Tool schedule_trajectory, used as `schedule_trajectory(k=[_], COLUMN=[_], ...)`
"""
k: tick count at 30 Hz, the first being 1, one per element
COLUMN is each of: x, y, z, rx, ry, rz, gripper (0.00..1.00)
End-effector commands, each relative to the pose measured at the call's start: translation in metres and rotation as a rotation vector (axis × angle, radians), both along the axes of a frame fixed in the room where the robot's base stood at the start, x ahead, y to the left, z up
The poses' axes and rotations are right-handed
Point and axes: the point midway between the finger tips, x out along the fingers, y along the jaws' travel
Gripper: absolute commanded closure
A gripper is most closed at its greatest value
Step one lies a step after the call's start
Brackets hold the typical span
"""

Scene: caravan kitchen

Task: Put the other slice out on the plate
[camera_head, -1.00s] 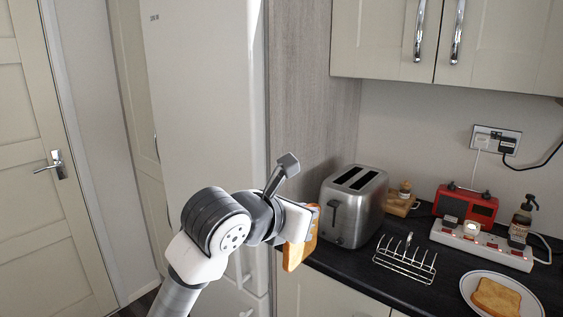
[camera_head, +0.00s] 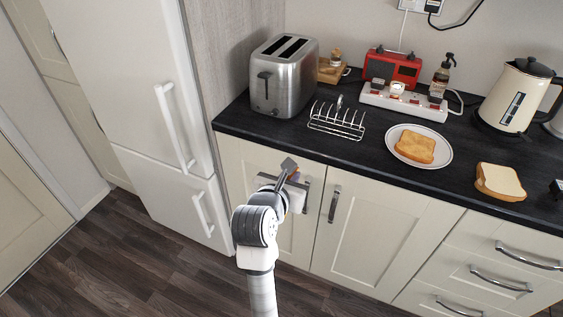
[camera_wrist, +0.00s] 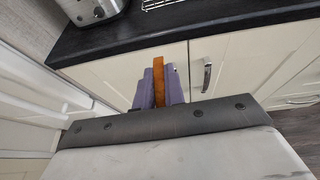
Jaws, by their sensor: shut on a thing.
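My gripper (camera_head: 293,192) is in front of the cabinet doors, below the counter edge. In the wrist view, my gripper (camera_wrist: 159,84) is shut on an orange-brown toast slice (camera_wrist: 159,80), seen edge-on between the purple fingers. In the head view the held slice is mostly hidden by my gripper. The white plate (camera_head: 444,157) lies on the counter to the right of the gripper. One toast slice (camera_head: 415,146) lies flat on the plate. The steel toaster (camera_head: 283,80) stands at the counter's left end, and its slots look empty.
A wire toast rack (camera_head: 337,121) stands between toaster and plate. A bread piece (camera_head: 499,182) sits right of the plate, near the front edge. Behind are a red radio (camera_head: 392,68), a power strip (camera_head: 404,102) and a soap bottle (camera_head: 441,77). A kettle (camera_head: 515,96) stands at right.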

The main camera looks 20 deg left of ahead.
Motion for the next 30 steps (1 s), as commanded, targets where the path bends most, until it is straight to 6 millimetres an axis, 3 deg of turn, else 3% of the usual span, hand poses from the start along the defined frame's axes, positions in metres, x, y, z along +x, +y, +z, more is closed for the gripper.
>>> schedule_trajectory(k=[8, 14, 20, 24, 30], x=[0.006, 0.013, 0.021, 0.029, 0.039], y=[-0.02, -0.045, -0.074, -0.099, -0.125], z=[-0.04, -0.095, -0.169, -0.23, -0.296], rx=[-0.015, -0.01, -0.006, -0.003, -0.001], ry=[0.004, 0.01, 0.013, 0.014, 0.01], rz=[0.004, 0.009, 0.023, 0.035, 0.054], gripper=[1.0, 1.0, 1.0, 1.0, 1.0])
